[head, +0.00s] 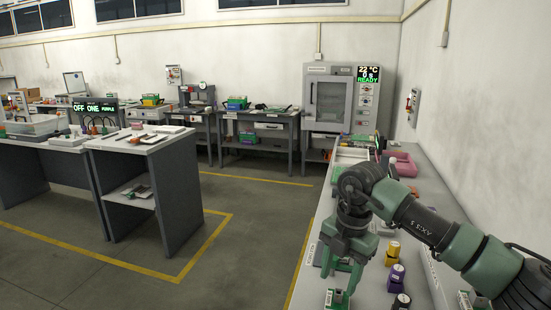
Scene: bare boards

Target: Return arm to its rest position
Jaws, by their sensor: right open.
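My right arm comes in from the lower right and bends down over the grey bench (420,172). My right gripper (341,270), with green fingers, points down at the bench's left edge and is open. A small green board (337,298) with a light part on it lies just below the gripper, in front of it in the picture. I see nothing held between the fingers, and the gripper looks apart from the board. My left gripper is not in view.
Yellow (393,248), purple (396,272) and dark (402,300) capped containers stand right of the gripper. A pink tray (402,164) lies farther back. A grey oven-like machine (332,98) stands at the back. The floor left of the bench is clear.

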